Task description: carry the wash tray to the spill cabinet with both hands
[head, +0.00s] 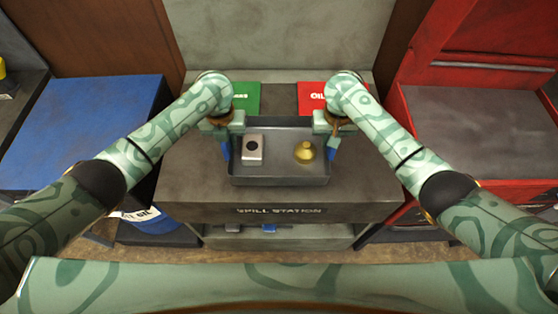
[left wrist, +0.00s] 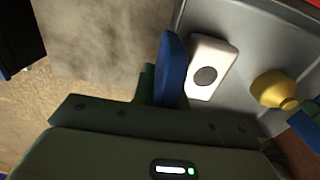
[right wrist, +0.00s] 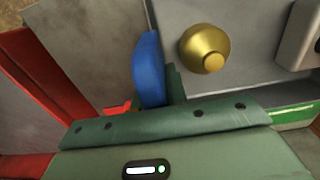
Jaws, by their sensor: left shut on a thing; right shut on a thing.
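The wash tray (head: 280,181) is a grey metal tray over the top of the spill cabinet (head: 200,175), whose front edge reads "SPILL STATION". I cannot tell whether the tray touches that top. In the tray stand a white block with a dark round spot (head: 252,150) at the left and a brass rounded piece (head: 305,151) at the right. My left gripper (head: 226,148) is shut on the tray's left side. My right gripper (head: 332,148) is shut on its right side. Blue finger pads show in both wrist views; the grip points are partly hidden.
A blue-topped cabinet (head: 75,130) stands left, a red tool chest (head: 470,130) right. A lower shelf (head: 300,238) holds small items.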

